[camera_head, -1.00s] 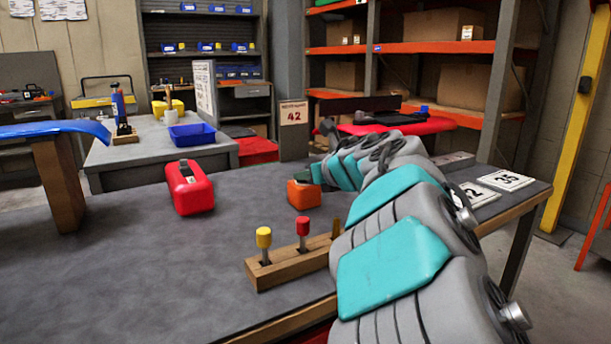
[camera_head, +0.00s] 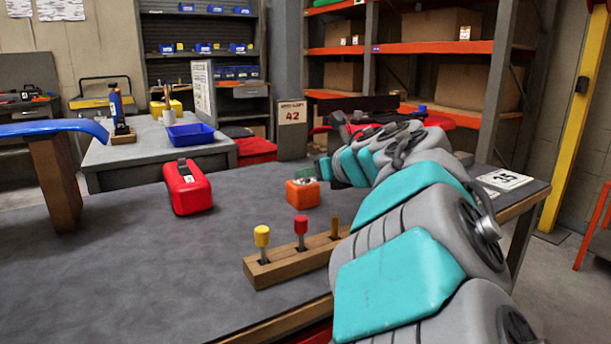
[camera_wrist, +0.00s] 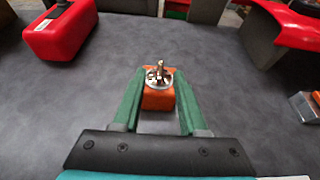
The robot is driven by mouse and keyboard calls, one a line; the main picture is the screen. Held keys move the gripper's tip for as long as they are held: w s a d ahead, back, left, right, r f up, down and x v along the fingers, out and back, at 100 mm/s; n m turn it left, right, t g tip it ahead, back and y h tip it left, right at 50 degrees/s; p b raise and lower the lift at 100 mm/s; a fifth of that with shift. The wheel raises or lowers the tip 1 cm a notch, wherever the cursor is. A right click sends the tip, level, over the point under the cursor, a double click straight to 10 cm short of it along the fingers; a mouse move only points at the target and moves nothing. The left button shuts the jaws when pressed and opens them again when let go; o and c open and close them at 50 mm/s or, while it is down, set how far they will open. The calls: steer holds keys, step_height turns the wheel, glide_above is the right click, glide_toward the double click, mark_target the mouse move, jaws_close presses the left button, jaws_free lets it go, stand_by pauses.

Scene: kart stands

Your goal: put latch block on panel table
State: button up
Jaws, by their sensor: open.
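The latch block, an orange block (camera_head: 303,196) with a metal disc and small latch on top, sits on the grey tabletop (camera_head: 120,270) in the head view. In the wrist view the latch block (camera_wrist: 158,100) is between the green fingers of my gripper (camera_wrist: 158,78). The fingers are spread, with a gap visible on each side near the block. In the head view my arm comes in from the right and a green finger shows just right of the block. Which surface is called the panel table, I cannot tell.
A red canister (camera_head: 188,188) stands left of the block. A wooden rack (camera_head: 290,266) with yellow and red knobs is in front. A blue curved panel on a wooden support (camera_head: 56,184) stands at left. Number cards (camera_head: 505,179) lie at right. The table's middle left is clear.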

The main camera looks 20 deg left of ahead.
steer(key=v, duration=0.8)
steer(key=shift+b, duration=0.35)
steer(key=shift+c, duration=0.4)
stand_by(1.0)
